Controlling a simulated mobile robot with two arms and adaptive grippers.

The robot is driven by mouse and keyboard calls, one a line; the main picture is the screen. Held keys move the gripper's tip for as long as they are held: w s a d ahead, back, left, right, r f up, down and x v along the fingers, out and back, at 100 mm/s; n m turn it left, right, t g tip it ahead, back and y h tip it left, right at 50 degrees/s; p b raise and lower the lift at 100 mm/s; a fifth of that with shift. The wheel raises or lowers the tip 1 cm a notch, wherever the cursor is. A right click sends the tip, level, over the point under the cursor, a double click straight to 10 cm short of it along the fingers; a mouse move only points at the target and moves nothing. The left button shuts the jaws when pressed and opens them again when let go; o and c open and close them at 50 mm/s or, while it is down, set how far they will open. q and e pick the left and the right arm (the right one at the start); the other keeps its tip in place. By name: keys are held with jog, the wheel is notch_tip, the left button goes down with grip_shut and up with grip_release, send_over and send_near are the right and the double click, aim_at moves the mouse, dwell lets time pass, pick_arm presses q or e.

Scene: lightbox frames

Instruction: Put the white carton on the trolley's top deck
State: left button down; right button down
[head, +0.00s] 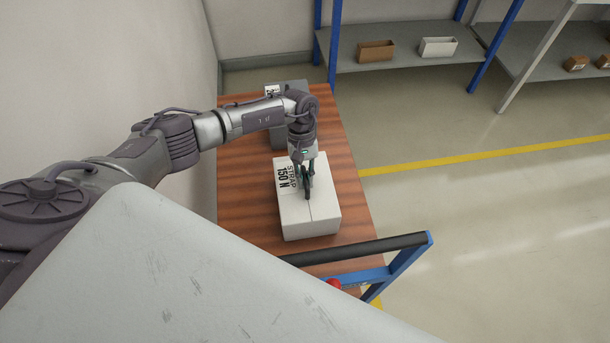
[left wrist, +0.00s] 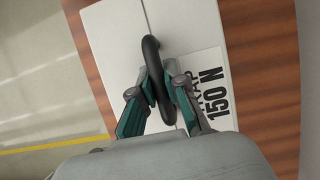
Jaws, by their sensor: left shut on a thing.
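The white carton (head: 322,216), labelled "STRAP 150 N", is upright over the brown wood-striped deck (head: 352,215); I cannot tell whether it rests fully or hangs slightly above. The deck seems to be the trolley's top deck, with a blue frame and black handle bar (head: 365,248) at its near end. My left gripper (head: 306,192) points down over the carton's top, shut on its black strap handle (left wrist: 150,48). The left wrist view shows the fingers (left wrist: 160,92) on both sides of this loop and the carton's top (left wrist: 112,38) beneath. My right gripper is out of view.
A grey box (head: 285,133) stands on the deck's far part, partly hidden by my left arm. A shelf rack (head: 415,62) with small boxes stands at the back. A wall is on the left; the floor (head: 480,200) on the right is clear.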

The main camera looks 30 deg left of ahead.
pick_arm(q)
jog(key=shift+w, duration=0.1)
jog(key=c, duration=1.2)
grip_release()
jog(key=shift+r, duration=0.25)
jog(key=b+v, duration=0.2)
jog(key=v, duration=0.8)
jog(key=shift+w+a+r, duration=0.1)
jog(key=shift+a+r, duration=0.05)
jog(key=shift+r, duration=0.1)
jog(key=shift+w+a+r, duration=0.1)
jog(key=shift+r, duration=0.35)
